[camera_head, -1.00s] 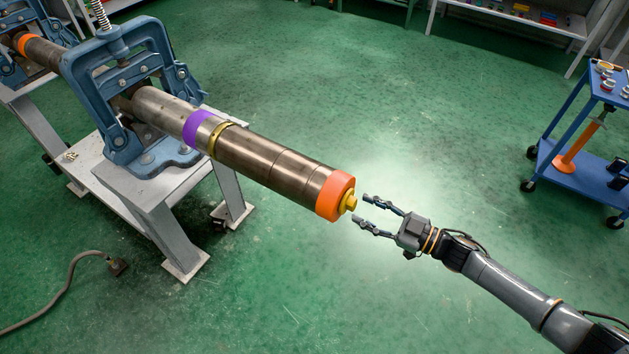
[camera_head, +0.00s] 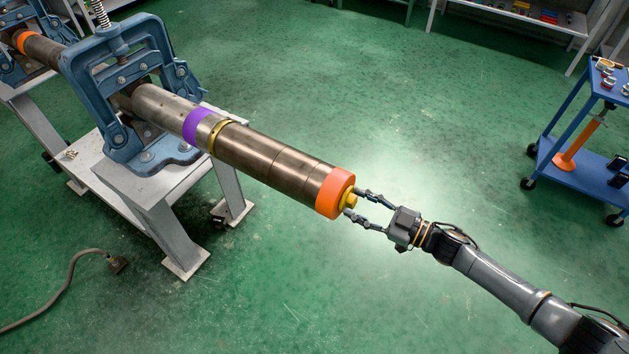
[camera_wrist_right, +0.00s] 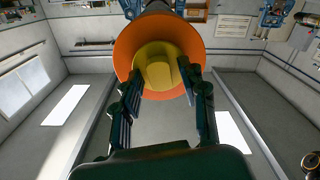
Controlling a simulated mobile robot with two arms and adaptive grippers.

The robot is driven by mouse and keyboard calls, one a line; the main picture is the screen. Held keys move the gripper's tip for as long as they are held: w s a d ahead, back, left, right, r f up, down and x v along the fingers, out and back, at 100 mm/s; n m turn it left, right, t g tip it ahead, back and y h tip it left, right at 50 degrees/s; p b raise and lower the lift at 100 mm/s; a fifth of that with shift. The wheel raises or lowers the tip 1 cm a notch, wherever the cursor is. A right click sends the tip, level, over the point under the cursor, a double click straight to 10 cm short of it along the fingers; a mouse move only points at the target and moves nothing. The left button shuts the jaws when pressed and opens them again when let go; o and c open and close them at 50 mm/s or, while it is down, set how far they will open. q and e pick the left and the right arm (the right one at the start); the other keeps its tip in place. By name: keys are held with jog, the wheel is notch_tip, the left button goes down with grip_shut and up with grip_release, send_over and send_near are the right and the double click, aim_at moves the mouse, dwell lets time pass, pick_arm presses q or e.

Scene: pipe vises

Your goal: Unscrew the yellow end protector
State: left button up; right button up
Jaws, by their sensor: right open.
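The yellow end protector (camera_head: 349,199) sits in the orange ring (camera_head: 334,194) at the right end of the long steel pipe (camera_head: 270,160). In the right wrist view the yellow protector (camera_wrist_right: 158,66) shows inside the orange ring (camera_wrist_right: 133,45), with a raised knob in its middle. My right gripper (camera_head: 353,202) is open, with one finger on each side of the knob. In the right wrist view its fingers (camera_wrist_right: 162,88) stand apart around the lower part of the knob. I cannot tell whether they touch it. My left gripper is not in view.
A blue pipe vise (camera_head: 130,85) on a grey stand (camera_head: 165,190) holds the pipe. A blue cart (camera_head: 590,155) with small parts stands at the right. A cable (camera_head: 70,275) lies on the floor at lower left. The green floor around the pipe end is clear.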

grip_shut()
jog(key=shift+f+n+b, duration=0.1)
jog(key=shift+n+b, duration=0.25)
jog(key=shift+n, duration=0.15)
jog(key=n+b, duration=0.2)
jog(key=n, duration=0.3)
jog(key=shift+f+n+b, duration=0.15)
jog(key=shift+n+b, duration=0.15)
jog(key=shift+n, duration=0.1)
jog(key=n+b, duration=0.3)
jog(key=n, duration=0.3)
jog(key=shift+n, duration=0.5)
jog(key=shift+r, duration=0.3)
